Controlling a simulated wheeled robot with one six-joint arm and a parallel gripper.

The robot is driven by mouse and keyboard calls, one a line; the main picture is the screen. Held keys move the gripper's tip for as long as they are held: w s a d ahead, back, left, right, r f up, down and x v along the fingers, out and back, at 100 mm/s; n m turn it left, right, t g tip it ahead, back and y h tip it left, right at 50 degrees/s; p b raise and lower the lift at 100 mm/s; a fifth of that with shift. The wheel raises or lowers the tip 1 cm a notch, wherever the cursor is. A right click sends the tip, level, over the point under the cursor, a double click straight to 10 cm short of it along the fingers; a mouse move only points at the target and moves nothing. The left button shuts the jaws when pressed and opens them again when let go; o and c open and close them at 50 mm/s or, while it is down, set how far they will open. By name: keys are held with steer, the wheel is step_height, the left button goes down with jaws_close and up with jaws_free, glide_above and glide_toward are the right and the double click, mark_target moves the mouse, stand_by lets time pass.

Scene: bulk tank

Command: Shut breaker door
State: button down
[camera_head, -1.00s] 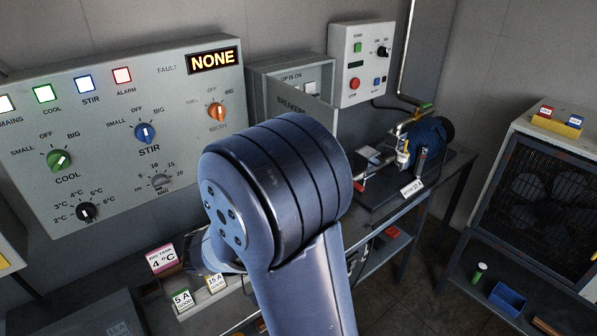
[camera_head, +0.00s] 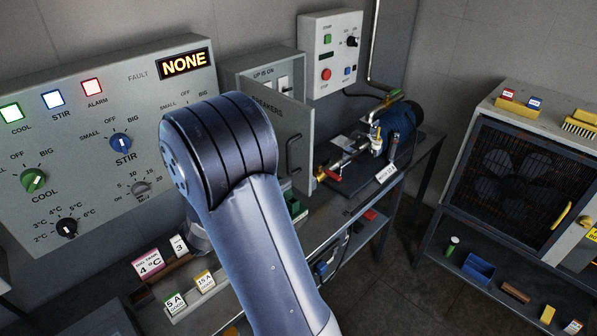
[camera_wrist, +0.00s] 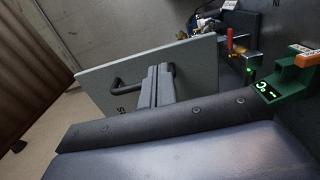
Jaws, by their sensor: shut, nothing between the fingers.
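The breaker door (camera_head: 284,118) is a grey panel lettered BREAKERS. It stands open, swung out from the breaker box (camera_head: 240,74), with breaker switches visible behind it. Its black bar handle (camera_head: 294,154) is on the door's face. In the wrist view the door (camera_wrist: 97,82) is a pale tilted panel with the handle (camera_wrist: 130,81) on it. My gripper (camera_wrist: 157,80) is shut and empty, its fingertips in front of the door and overlapping the handle's right part. I cannot tell whether they touch. My arm hides the gripper in the head view.
The large control panel (camera_head: 95,120) with knobs and lamps is at left. Small labelled cards (camera_head: 150,263) stand below it. A start-stop box (camera_head: 330,55) and a pump on the bench (camera_head: 385,140) are to the right. In the wrist view a green device (camera_wrist: 280,88) is at right.

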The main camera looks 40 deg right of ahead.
mark_target(308, 171)
steer(key=d+p, duration=0.1)
steer(key=d, duration=0.4)
steer(key=shift+w+d+p, duration=0.1)
steer(key=shift+d+p, duration=0.25)
steer(key=shift+p, duration=0.05)
steer(key=shift+w+d, duration=0.1)
